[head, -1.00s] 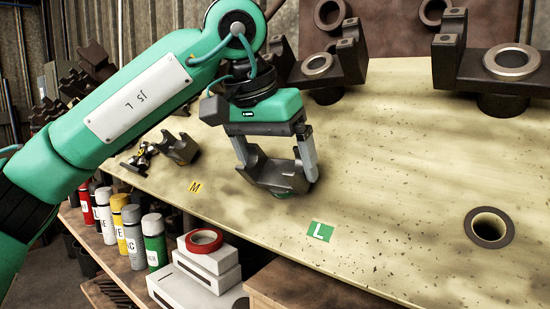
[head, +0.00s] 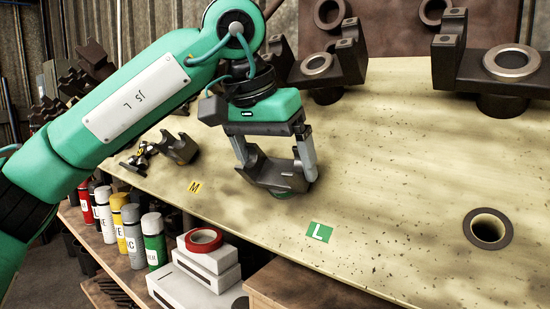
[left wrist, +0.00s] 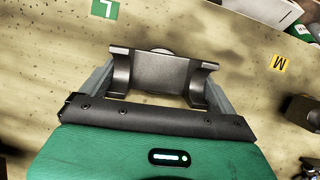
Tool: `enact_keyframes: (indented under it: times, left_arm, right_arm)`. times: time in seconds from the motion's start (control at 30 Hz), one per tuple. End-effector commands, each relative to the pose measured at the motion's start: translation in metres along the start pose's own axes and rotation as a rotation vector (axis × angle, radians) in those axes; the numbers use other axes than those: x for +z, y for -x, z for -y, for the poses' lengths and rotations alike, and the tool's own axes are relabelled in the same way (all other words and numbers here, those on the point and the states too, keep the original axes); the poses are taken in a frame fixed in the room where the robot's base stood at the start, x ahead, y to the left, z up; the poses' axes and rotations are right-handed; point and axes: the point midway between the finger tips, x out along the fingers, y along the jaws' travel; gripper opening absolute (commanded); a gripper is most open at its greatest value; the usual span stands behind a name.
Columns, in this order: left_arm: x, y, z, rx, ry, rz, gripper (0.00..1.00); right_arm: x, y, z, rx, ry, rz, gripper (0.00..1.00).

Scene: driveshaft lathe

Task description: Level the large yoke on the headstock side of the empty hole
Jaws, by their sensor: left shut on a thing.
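My left gripper (head: 276,155) is shut on a dark grey yoke (head: 272,174), with one finger at each end of it. The yoke is at or just above the bench top, left of the green L label (head: 320,232); I cannot tell if it touches the bench. A greenish round edge shows under it. In the left wrist view the yoke (left wrist: 158,73) lies between the fingers (left wrist: 162,90), its two curved arms facing the gripper. The empty hole (head: 488,229), with a dark ring around it, is at the right of the bench. My right gripper is not in view.
A smaller yoke (head: 180,147) and a cross-shaped metal part (head: 140,156) lie behind the yellow M label (head: 195,187). Two large dark fixtures (head: 335,67) (head: 500,65) stand at the back. Spray cans (head: 154,240) and boxes with red tape (head: 204,240) sit below the front edge.

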Motion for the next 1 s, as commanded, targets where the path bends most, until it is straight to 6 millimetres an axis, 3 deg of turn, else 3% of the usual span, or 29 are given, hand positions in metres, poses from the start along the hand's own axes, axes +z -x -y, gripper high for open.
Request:
enact_keyframes:
  times: [0.53, 1.0]
  left_arm:
    - [-0.001, 0.004, 0.0, -0.028, -0.069, -0.003, 0.22]
    - [0.0, 0.003, 0.001, -0.034, -0.081, -0.004, 0.22]
  right_arm:
    - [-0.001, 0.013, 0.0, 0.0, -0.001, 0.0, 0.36]
    - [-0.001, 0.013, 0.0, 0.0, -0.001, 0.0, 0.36]
